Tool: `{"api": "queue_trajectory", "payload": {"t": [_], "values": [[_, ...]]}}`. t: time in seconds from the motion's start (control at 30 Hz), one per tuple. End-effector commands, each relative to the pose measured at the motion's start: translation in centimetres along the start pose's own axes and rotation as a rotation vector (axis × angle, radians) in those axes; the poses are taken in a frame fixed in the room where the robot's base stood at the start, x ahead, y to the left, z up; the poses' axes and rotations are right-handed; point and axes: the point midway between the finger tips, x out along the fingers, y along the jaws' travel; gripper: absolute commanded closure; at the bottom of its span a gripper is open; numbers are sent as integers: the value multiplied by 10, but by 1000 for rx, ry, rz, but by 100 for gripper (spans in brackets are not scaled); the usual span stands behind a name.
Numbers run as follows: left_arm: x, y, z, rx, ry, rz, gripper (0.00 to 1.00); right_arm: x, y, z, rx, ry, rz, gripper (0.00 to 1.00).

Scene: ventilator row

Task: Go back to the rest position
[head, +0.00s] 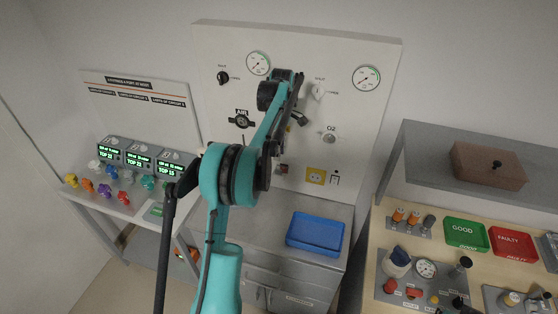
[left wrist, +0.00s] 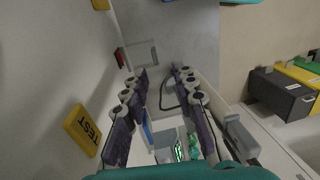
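My left arm (head: 223,255) rises through the middle of the head view, in front of the white wall panel (head: 215,110). Its left gripper (head: 299,117) is near the panel's middle, small and partly hidden by my wrist, and I cannot tell there whether it touches the panel. In the left wrist view the two purple-padded fingers of this gripper (left wrist: 160,73) stand apart, with nothing visibly held between them. My right gripper is in neither view.
The panel carries gauges (head: 366,77) and knobs. A blue tray (head: 315,233) lies on the counter below. Left is a shelf with displays (head: 139,159) and coloured parts. Right is a bench with a green GOOD tray (head: 466,233), a red FAULTY tray (head: 513,243) and a raised shelf (head: 430,165).

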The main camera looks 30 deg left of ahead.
Motion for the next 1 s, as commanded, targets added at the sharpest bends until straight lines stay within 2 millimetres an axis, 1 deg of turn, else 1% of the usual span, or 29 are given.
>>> {"api": "queue_trajectory", "payload": {"t": [0.03,0.1,0.2,0.67,0.77,0.87,0.97,1.0], "values": [[-6,-1,0,0,0,0,72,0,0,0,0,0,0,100],[-10,-1,0,0,0,0,72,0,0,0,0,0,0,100],[-14,-2,0,0,0,0,72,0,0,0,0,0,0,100],[-14,-2,0,1,0,0,72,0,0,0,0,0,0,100],[-15,-5,4,24,1,9,72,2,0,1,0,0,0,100],[-21,-15,15,98,7,39,72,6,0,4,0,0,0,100],[-29,-36,35,241,22,97,72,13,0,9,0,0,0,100],[-32,-48,44,313,31,125,72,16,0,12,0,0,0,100]]}}
